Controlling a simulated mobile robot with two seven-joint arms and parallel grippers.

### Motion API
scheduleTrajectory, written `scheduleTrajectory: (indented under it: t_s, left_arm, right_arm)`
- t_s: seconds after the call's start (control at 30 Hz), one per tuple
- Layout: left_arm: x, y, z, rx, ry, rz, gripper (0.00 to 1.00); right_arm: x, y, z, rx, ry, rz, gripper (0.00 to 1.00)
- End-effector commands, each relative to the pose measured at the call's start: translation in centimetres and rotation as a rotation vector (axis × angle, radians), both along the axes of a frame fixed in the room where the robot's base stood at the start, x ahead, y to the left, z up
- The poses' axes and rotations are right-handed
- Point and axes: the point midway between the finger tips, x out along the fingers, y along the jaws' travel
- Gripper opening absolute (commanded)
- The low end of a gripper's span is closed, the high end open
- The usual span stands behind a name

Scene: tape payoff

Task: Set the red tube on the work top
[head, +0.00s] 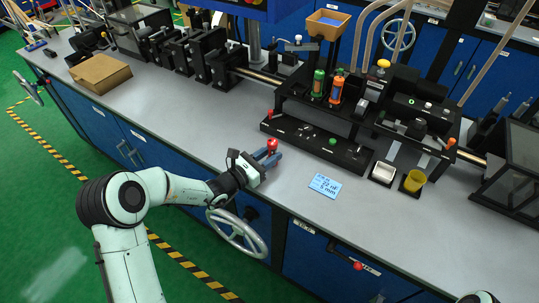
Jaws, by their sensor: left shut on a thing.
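My left gripper (265,158) is over the grey work top (215,125), near its front edge. It is shut on a small red tube (272,145), whose rounded red end shows above the fingers. The lower part of the tube is hidden by the fingers, and I cannot tell whether it touches the work top. My right gripper is not in view.
A blue label card (325,186) lies to the right of the gripper. A black fixture (318,143) with green and orange tubes stands behind it. A white dish (383,173) and yellow cup (413,182) stand farther right. A cardboard box (100,73) lies at left. The work top between is clear.

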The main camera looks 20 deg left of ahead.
Motion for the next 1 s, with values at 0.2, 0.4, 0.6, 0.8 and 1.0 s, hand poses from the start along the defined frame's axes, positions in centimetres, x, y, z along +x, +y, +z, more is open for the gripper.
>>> scheduleTrajectory:
  t_s: [0.2, 0.4, 0.6, 0.8, 1.0]
  left_arm:
    - [-0.1, 0.0, -0.3, 0.000, 0.009, 0.000, 0.58]
    - [-0.1, 0.0, -0.3, 0.000, 0.010, 0.000, 0.58]
    - [-0.2, 0.1, 1.4, 0.000, 0.009, 0.001, 0.58]
    - [-4.5, 2.1, 0.9, 0.003, 0.010, 0.004, 0.58]
    - [-8.4, 3.7, 0.9, 0.001, 0.008, 0.003, 0.58]
  right_arm:
    - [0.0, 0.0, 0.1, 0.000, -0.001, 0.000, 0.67]
    - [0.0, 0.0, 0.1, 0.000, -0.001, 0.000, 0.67]
    - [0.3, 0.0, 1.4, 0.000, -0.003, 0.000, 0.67]
    - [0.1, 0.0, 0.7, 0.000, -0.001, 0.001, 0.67]
    - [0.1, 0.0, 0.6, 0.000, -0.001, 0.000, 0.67]
